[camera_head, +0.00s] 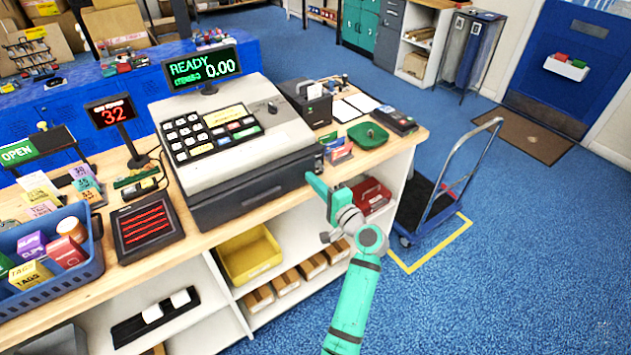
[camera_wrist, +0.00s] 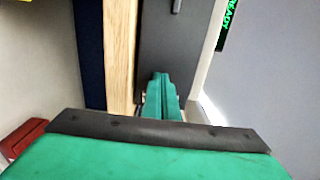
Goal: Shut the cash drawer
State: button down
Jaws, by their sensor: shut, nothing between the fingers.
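The cash register (camera_head: 285,128) stands on the wooden counter, its display reading READY and 0.00. Its dark grey cash drawer (camera_head: 255,192) is under the pale body, with the front face at the counter's front edge. No drawer interior shows, and I cannot tell how far out it is. My gripper (camera_head: 318,186) is at the drawer's right front end, fingers together and empty. In the wrist view, the green fingertips (camera_wrist: 161,77) point at the dark drawer front (camera_wrist: 165,45), with a small handle (camera_wrist: 176,6) beyond. Whether they touch it is unclear.
The wooden counter edge (camera_wrist: 120,50) runs beside the fingers. A card holder (camera_head: 338,150) and green dish (camera_head: 368,135) stand right of the register. Below are a yellow bin (camera_head: 248,255) and a red box (camera_head: 372,195). A hand cart (camera_head: 430,205) stands on the floor to the right.

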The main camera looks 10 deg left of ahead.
jog(key=v, duration=1.4)
jog(key=s+d+f+t+h, duration=0.1)
jog(key=s+d+f+h, duration=0.3)
jog(key=s+f, duration=0.6)
jog(key=s+d+f+h, duration=0.3)
jog(key=s+f+h, duration=0.3)
jog(key=s+f, duration=0.4)
jog(key=s+d+n+h, duration=0.2)
jog(key=s+n+h, duration=0.1)
jog(key=s, duration=0.9)
jog(key=s+a+r+n+t, duration=0.2)
jog(key=s+r+n, duration=0.3)
jog(key=s+r, duration=0.5)
jog(key=s+a, duration=0.1)
jog(key=s, duration=0.1)
jog(key=shift+s+r, duration=0.2)
jog(key=shift+s, duration=0.15)
